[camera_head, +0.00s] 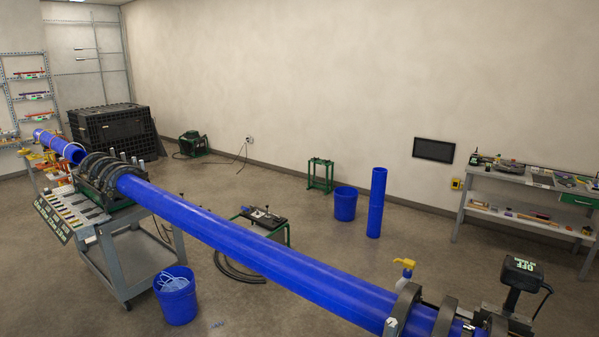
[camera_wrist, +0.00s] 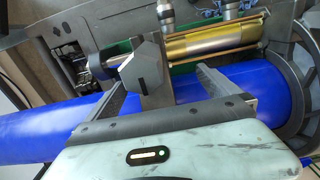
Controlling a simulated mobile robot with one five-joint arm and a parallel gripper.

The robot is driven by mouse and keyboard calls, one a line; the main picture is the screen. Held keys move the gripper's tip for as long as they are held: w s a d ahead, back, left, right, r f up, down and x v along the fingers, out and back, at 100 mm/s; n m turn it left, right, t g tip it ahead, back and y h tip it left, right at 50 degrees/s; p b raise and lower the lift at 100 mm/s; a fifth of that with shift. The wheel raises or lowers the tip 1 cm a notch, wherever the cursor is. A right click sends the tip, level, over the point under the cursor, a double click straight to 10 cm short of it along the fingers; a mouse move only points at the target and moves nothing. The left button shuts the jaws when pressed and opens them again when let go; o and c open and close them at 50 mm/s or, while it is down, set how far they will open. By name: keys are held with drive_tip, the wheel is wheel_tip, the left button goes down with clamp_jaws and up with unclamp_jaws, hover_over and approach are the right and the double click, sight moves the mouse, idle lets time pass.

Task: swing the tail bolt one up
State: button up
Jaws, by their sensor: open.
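In the wrist view, my gripper (camera_wrist: 163,80) is open, its two grey fingers spread apart over the blue pipe (camera_wrist: 190,88). A grey angular knob (camera_wrist: 142,68) on a broad grey shank (camera_wrist: 156,98) shows between the fingers, with visible space on both sides. It looks like a clamp's swing bolt, but I cannot tell which numbered one. Whether a finger touches the pipe is unclear. In the head view, the cart's clamp rings (camera_head: 95,168) hold the long blue pipe (camera_head: 245,240); the bolts are too small to tell apart, and I cannot make out my gripper.
In the wrist view, a brass-coloured cylinder (camera_wrist: 203,42) with rods lies just beyond the knob, and a dark clamp ring (camera_wrist: 292,95) stands at right. In the head view, a blue bucket (camera_head: 176,296) stands by the cart (camera_head: 118,262). Open floor lies toward the back wall.

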drive_tip(key=shift+s+r, duration=0.25)
drive_tip(key=shift+s, duration=0.3)
drive_tip(key=shift+r+p, duration=0.35)
drive_tip(key=shift+p, duration=0.1)
wheel_tip(320, 180, up, 8)
drive_tip(key=p, duration=0.8)
